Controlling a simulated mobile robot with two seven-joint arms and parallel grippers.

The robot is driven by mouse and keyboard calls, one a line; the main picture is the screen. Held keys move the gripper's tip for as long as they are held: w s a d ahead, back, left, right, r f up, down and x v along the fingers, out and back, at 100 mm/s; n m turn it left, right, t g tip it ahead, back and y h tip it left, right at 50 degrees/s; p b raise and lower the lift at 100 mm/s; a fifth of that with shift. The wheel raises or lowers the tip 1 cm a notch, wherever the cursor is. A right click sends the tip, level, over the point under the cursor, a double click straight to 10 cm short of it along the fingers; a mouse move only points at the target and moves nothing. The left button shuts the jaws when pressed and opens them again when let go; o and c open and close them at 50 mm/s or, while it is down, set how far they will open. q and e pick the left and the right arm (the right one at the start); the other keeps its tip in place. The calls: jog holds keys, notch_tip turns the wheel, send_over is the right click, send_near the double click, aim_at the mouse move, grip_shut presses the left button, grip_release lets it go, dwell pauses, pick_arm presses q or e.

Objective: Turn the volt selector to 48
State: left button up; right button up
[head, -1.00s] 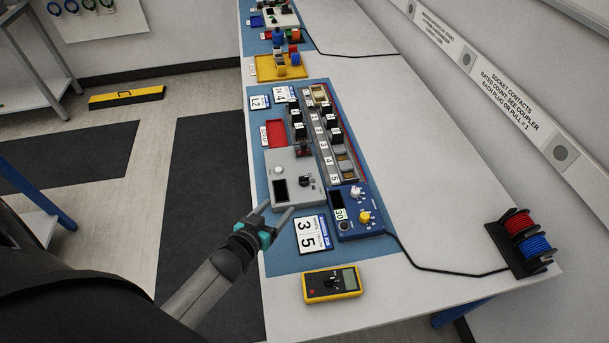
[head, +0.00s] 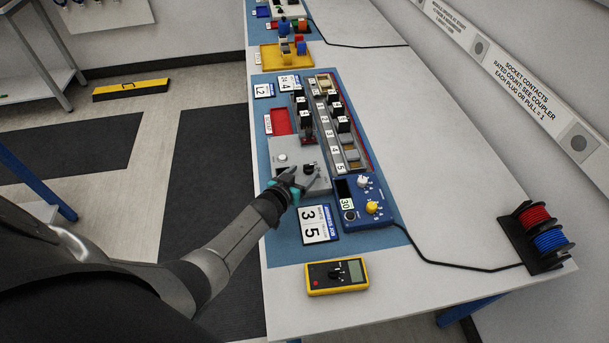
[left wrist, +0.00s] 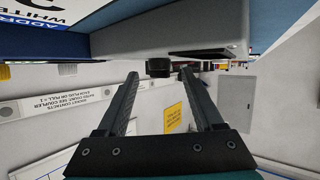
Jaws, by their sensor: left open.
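A grey box (head: 290,149) with a white knob (head: 282,157) and a black knob (head: 309,169) lies on the blue mat. Any volt label or "48" mark is too small to read, and my gripper hides part of the box. My left gripper (head: 303,180) is open and empty over the box's near part, by the black knob. In the left wrist view, a black knob (left wrist: 159,67) on a grey surface shows beyond the two spread fingers (left wrist: 161,88), roughly between them. Contact does not show. My right gripper is not in view.
A blue box (head: 376,221) with white and yellow knobs stands just right of my gripper, with a cable. A "35" card (head: 316,224) and a yellow meter (head: 337,277) lie nearer. A module rack (head: 322,112) stands behind.

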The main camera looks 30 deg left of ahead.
pick_arm(q)
jog(key=shift+b+x, duration=0.3)
jog(key=shift+x, duration=0.6)
jog(key=shift+c, duration=0.3)
grip_shut()
